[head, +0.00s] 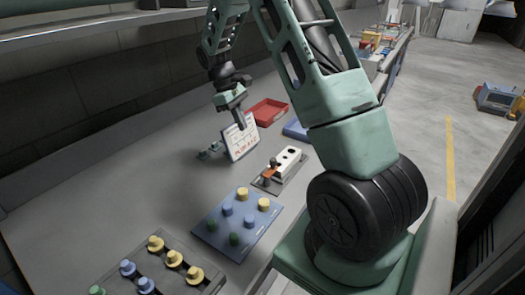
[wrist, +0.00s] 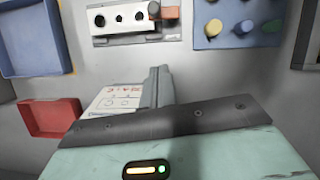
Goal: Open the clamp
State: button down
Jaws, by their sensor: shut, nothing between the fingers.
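A white card with red and dark print (head: 240,138) stands tilted on the grey bench, with a small grey-green fixture (head: 209,152) at its left that looks like the clamp. Whether its jaw is open or closed is too small to tell. My gripper (head: 240,122) is shut and empty, pointing down at the card's upper edge; I cannot tell whether it touches. In the wrist view the shut fingers (wrist: 159,86) cover the right part of the card (wrist: 112,98), and the clamp is hidden.
A red tray (head: 267,112) and a blue tray (head: 295,130) lie beyond the card. A white block with holes (head: 288,163) and a blue board with coloured pegs (head: 237,223) lie nearer. More pegs stand at the front left. The bench left of the clamp is clear.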

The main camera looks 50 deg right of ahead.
aim_at(271, 159)
jog(key=shift+s+d+f+p, duration=0.25)
jog(key=shift+s+f+p, duration=0.35)
jog(key=shift+s+f, duration=0.85)
jog(key=shift+s+d+f+p, duration=0.25)
jog(key=shift+s+f+p, duration=0.6)
jog(key=shift+f, duration=0.85)
jog(key=shift+s+d+f+p, duration=0.25)
jog(key=shift+s+f+p, duration=0.15)
jog(key=shift+s+f, duration=1.15)
